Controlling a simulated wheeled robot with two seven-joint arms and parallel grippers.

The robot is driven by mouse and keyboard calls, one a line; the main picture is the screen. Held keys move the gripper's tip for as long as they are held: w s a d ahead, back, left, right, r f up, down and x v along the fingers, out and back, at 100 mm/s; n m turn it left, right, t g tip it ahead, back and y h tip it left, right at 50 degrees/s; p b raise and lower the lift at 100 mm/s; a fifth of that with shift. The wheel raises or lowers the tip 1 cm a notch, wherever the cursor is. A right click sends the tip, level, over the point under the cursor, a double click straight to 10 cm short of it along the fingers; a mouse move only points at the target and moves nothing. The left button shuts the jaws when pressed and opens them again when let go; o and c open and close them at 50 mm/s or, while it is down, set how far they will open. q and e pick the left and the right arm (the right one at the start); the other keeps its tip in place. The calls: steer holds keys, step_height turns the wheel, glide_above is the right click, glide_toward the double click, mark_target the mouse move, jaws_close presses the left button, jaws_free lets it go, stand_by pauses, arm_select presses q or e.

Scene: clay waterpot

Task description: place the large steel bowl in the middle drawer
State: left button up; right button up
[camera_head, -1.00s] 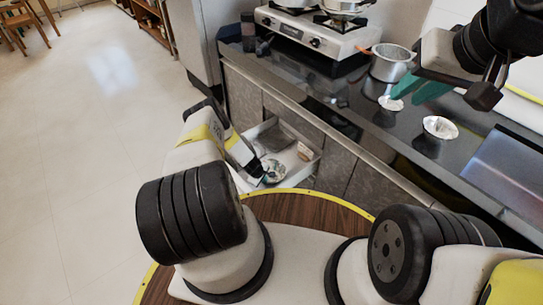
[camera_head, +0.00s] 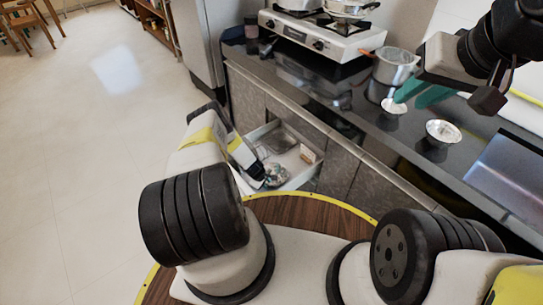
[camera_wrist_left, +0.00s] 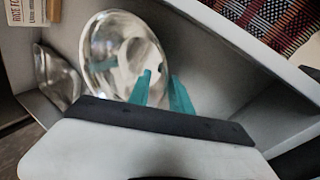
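A large shiny steel bowl (camera_wrist_left: 120,52) lies in an open drawer, tilted with its mouth toward the left wrist camera. In the head view the bowl (camera_head: 276,173) shows near the drawer's front, partly behind my left gripper (camera_head: 262,181). The drawer (camera_head: 300,178) is pulled out below the counter. In the left wrist view my left gripper (camera_wrist_left: 162,92) has its teal fingers apart, one over the bowl's right side and one just beyond its rim; I cannot tell if they touch it. My right gripper (camera_head: 420,94) is open and empty above the counter.
A clear or metal dish (camera_wrist_left: 58,78) and a small box (camera_head: 307,154) are also in the drawer. On the counter (camera_head: 350,125) stand two small steel bowls (camera_head: 443,132), a pot (camera_head: 396,66) and a stove (camera_head: 315,38). A patterned cloth (camera_wrist_left: 270,22) shows in the wrist view.

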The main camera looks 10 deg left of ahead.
arm_select(q)
steer(key=v, duration=1.1)
steer(key=w+r+m, duration=0.2)
steer(key=w+r, duration=0.1)
steer(key=r, duration=0.7)
steer(key=w+r+m, duration=0.2)
steer(key=w+r, duration=0.1)
steer(key=r, duration=0.6)
steer(key=s+d+r+m, duration=0.1)
steer(key=d+r+m, duration=0.1)
steer(key=r, duration=1)
steer(key=s+d+r+m, duration=0.1)
steer(key=r+m, duration=0.1)
steer(key=r, duration=1)
steer(key=s+d+r+m+t, duration=0.1)
steer(key=s+d+r+m, duration=0.1)
steer(key=s+r, duration=0.5)
steer(key=s+d+r+m, duration=0.15)
steer(key=s+r, duration=0.35)
steer(key=r, duration=0.5)
steer(key=s+r+m, duration=0.1)
steer(key=s+r, duration=0.2)
steer(key=s, duration=0.6)
steer(key=s+d+r+m, duration=0.1)
steer(key=s+r, duration=0.2)
steer(key=s, duration=0.6)
steer(key=shift+s+d+m+t+h, duration=0.25)
steer(key=shift+m+t+h, duration=0.05)
steer(key=shift+m+t, duration=0.1)
